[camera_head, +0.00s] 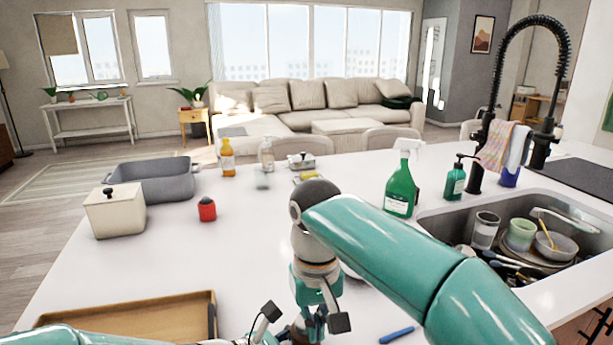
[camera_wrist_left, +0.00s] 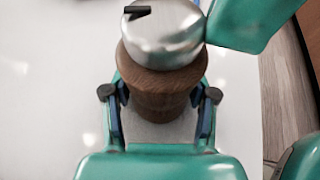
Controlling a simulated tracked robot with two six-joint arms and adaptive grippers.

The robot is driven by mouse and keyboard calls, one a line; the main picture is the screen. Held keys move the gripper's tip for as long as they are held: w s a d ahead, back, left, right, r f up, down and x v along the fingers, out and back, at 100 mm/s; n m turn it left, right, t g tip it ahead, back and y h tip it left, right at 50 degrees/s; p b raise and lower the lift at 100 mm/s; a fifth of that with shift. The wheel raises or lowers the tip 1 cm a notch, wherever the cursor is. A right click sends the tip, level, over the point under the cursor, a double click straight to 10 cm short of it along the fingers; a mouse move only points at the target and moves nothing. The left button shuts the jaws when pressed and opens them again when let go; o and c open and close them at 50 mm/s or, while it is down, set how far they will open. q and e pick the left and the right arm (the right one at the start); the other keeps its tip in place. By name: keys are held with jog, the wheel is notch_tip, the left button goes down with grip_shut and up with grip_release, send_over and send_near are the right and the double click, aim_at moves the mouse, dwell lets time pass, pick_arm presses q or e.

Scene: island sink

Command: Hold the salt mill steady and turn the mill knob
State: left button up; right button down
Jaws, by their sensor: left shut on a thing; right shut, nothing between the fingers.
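The salt mill (camera_wrist_left: 158,85) shows in the left wrist view as a brown wooden body under a round silver knob (camera_wrist_left: 165,38) with a black bar on top. My left gripper (camera_wrist_left: 160,95) is shut on the wooden body, one finger on each side. In the head view my right gripper (camera_head: 310,322) points down near the bottom middle, shut with nothing between its fingers. It and its arm hide most of the mill there. A teal part of my right arm is close beside the knob in the left wrist view; whether they touch is unclear.
A wooden tray (camera_head: 150,308) lies at the front left. A red timer-like item (camera_head: 207,210), cream box (camera_head: 114,215) and grey pan (camera_head: 155,183) stand left. A green spray bottle (camera_head: 402,188) stands near the sink (camera_head: 440,222) with dishes. The counter between the tray and red item is clear.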

pick_arm(q)
jog(key=shift+s, duration=0.1)
pick_arm(e)
jog(key=shift+a, duration=0.4)
jog(key=shift+s+d, duration=0.1)
jog(key=shift+s, duration=0.1)
notch_tip(320, 180, up, 6)
jog(key=shift+s, duration=0.25)
dwell(0.6)
pick_arm(q)
jog(key=o, duration=1.4)
